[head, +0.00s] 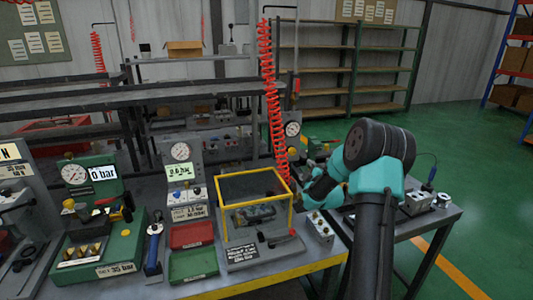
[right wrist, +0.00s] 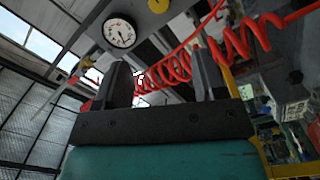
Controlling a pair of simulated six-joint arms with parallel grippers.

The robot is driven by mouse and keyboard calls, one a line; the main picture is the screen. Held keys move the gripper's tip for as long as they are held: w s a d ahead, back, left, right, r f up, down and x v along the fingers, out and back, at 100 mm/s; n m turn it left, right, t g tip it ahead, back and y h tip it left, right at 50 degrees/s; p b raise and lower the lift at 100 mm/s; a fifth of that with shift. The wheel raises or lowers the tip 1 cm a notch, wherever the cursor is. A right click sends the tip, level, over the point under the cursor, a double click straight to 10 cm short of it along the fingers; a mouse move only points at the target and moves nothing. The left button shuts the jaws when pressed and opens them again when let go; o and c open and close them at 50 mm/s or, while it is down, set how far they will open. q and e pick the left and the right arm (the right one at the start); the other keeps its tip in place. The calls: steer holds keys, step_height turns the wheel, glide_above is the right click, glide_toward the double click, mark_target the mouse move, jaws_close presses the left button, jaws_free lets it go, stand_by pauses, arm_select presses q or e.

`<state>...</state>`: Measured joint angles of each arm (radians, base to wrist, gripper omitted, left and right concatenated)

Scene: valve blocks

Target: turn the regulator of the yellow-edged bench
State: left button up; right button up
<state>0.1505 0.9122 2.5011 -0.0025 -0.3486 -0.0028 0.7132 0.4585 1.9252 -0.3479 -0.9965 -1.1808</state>
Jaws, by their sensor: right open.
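The yellow-edged bench (head: 262,286) fills the lower part of the head view. My right gripper (head: 308,188) is at the bench's right part, near the post, partly hidden by my own arm. In the wrist view its fingers are apart, with the hose crossing beyond them. My left gripper is not in view.
A yellow-framed clear box (head: 256,203) stands just left of my right gripper. A small grey valve block (head: 320,228) sits on the bench's right part. Green (head: 193,265) and red (head: 192,234) trays lie left of the box. Green floor is free at the right.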

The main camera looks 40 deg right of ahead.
mark_target(293, 152)
steer(key=shift+s+d, duration=0.1)
steer(key=shift+s, duration=0.05)
steer(key=x, duration=1.7)
steer(key=shift+d+f, duration=0.1)
steer(key=shift+d, duration=0.1)
steer(key=shift+c, duration=0.4)
steer(key=c, duration=0.8)
steer(key=shift+c, duration=0.2)
